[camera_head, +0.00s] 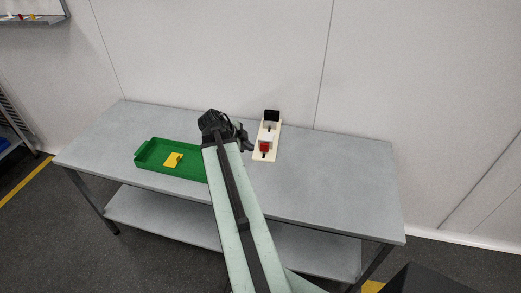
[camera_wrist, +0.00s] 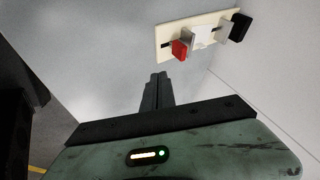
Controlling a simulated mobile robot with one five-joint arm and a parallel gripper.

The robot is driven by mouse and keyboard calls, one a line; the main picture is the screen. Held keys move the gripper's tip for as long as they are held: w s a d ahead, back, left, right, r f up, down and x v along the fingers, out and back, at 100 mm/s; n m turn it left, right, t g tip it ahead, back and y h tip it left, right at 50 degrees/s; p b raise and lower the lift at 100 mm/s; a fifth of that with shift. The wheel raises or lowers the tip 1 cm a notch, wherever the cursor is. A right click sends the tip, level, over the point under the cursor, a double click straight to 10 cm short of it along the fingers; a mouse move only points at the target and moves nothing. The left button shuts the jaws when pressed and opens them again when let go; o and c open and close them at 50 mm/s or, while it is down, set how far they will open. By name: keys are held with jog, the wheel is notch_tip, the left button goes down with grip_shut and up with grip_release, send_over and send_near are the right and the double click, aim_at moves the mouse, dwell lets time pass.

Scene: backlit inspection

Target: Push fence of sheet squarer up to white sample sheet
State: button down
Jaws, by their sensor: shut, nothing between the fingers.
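The sheet squarer (camera_head: 259,157) is a cream board on the table, just right of my gripper in the head view; the board also shows at the top of the wrist view (camera_wrist: 163,33). On it stand a red block (camera_wrist: 179,49) at the near end, a white upright piece (camera_wrist: 200,38) behind it, and a black block (camera_wrist: 241,26) at the far end. The red block looks like the fence and the white piece like the sample sheet, though I cannot be sure. My gripper (camera_wrist: 158,76) is shut and empty, apart from the board.
A green tray (camera_head: 141,161) with a yellow piece (camera_head: 173,160) in it lies left of my arm on the grey table (camera_head: 330,180). The table's right side is clear. A pale wall (camera_head: 220,60) stands behind the table.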

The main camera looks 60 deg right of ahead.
jog(key=b, duration=0.8)
send_near(267, 151)
jog(key=f, duration=0.1)
jog(key=s+a+f, duration=0.1)
jog(key=s+f, duration=0.1)
jog(key=shift+a+f, duration=0.3)
jog(key=shift+f, duration=0.1)
jog(key=d, duration=0.1)
jog(key=w+d, duration=0.1)
jog(key=d, duration=0.1)
jog(key=shift+w+d+r, duration=0.1)
jog(key=shift+d, duration=0.1)
jog(key=shift+w+d, duration=0.15)
jog(key=shift+d, duration=0.25)
